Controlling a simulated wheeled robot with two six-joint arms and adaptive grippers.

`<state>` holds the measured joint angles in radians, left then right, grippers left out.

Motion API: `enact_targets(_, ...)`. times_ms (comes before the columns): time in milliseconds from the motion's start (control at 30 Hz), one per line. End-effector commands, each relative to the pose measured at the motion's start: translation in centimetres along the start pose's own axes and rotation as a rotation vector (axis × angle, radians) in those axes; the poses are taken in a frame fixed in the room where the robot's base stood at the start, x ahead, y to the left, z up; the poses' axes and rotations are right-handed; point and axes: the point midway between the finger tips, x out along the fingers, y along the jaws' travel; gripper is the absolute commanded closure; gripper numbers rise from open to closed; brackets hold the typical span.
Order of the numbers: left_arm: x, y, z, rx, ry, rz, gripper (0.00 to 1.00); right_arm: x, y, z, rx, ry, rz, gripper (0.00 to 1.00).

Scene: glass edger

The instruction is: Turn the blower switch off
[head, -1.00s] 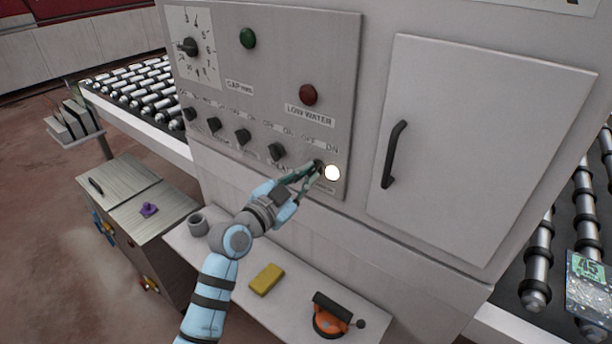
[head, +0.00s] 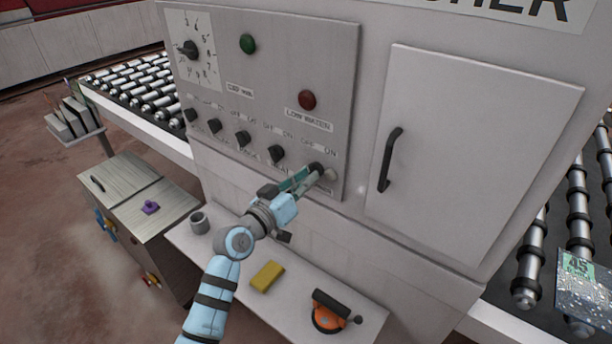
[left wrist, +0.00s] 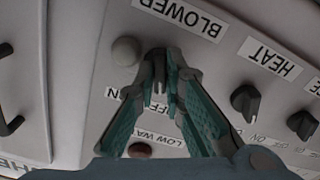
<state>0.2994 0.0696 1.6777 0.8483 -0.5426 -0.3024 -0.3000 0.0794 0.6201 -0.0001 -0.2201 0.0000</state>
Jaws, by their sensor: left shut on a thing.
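The blower switch (left wrist: 158,72) is a dark rotary knob on the grey control panel (head: 290,60), at the right end of the row of knobs. In the left wrist view it sits between my fingertips under the BLOWER label (left wrist: 185,16). My left gripper (head: 314,172) is shut on it and hides much of it in the head view; the gripper also shows in the left wrist view (left wrist: 160,80). The round lamp (head: 331,174) beside the switch is dull grey and unlit; it also shows in the left wrist view (left wrist: 125,51). My right gripper is not in view.
Other dark knobs (head: 277,153) stand left of the switch. A cabinet door with a black handle (head: 390,160) is to the right. Below, a shelf (head: 290,306) carries a yellow block (head: 267,276), a grey cup (head: 199,222) and an orange-black tool (head: 328,315).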

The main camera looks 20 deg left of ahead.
Motion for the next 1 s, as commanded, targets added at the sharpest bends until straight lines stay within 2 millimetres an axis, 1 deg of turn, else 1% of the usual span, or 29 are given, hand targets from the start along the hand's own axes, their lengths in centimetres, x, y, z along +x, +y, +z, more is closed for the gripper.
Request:
enact_targets(33,0.0,0.06,-0.12,-0.031,-0.001,0.0,1.0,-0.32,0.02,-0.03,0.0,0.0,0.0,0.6)
enact_targets(200,0.0,0.1,-0.13,-0.133,0.0,0.0,1.0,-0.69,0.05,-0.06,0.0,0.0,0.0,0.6)
enact_targets(400,0.0,0.09,-0.12,-0.203,0.001,0.0,1.0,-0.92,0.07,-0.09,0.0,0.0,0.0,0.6)
enact_targets(933,0.01,0.09,-0.08,-0.231,0.002,0.001,1.0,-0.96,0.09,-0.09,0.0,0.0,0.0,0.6)
enact_targets(967,0.01,0.09,-0.08,-0.231,0.002,0.001,0.89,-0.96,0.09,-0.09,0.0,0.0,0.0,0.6)
enact_targets(1000,0.01,0.1,-0.08,-0.231,0.002,0.001,0.82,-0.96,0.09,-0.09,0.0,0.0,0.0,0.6)
